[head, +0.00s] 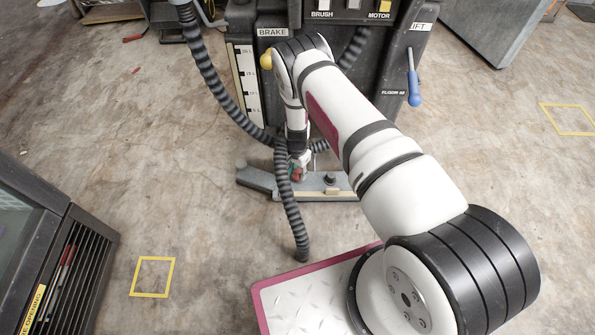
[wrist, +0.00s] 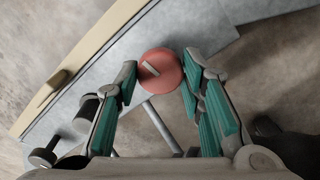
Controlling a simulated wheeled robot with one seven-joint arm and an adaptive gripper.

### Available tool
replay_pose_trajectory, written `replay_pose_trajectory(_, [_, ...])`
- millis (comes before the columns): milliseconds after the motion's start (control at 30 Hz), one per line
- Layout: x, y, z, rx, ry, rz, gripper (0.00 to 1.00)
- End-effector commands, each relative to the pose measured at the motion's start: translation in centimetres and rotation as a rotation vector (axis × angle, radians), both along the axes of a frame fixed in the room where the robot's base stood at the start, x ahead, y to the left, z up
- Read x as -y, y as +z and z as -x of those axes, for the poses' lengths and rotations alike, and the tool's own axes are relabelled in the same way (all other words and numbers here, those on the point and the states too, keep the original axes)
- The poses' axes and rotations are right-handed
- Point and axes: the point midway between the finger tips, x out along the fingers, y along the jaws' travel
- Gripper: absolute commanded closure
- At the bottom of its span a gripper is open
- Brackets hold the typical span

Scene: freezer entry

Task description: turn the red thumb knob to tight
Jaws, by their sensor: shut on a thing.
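The red thumb knob (wrist: 160,82) is a round disc with a pale slanted mark on its top, running from upper left to lower right. It sits over the grey metal bar (wrist: 215,30) in the wrist view. My gripper (wrist: 160,76) has its teal-padded fingers on the left and right sides of the knob, shut on it. The knob is mostly hidden there. I see no tight or loose marking.
The dark machine (head: 245,90) stands behind the bar, with a blue-handled lever (head: 414,90) at its right. A ribbed hose (head: 291,215) hangs close in front of my gripper. A dark vented cabinet (head: 85,240) is at lower left.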

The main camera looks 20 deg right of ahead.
Motion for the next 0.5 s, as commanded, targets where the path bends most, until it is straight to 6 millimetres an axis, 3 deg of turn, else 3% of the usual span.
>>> replay_pose_trajectory(500, [-0.03,-0.04,0.02,0.000,-0.116,0.000,0.92])
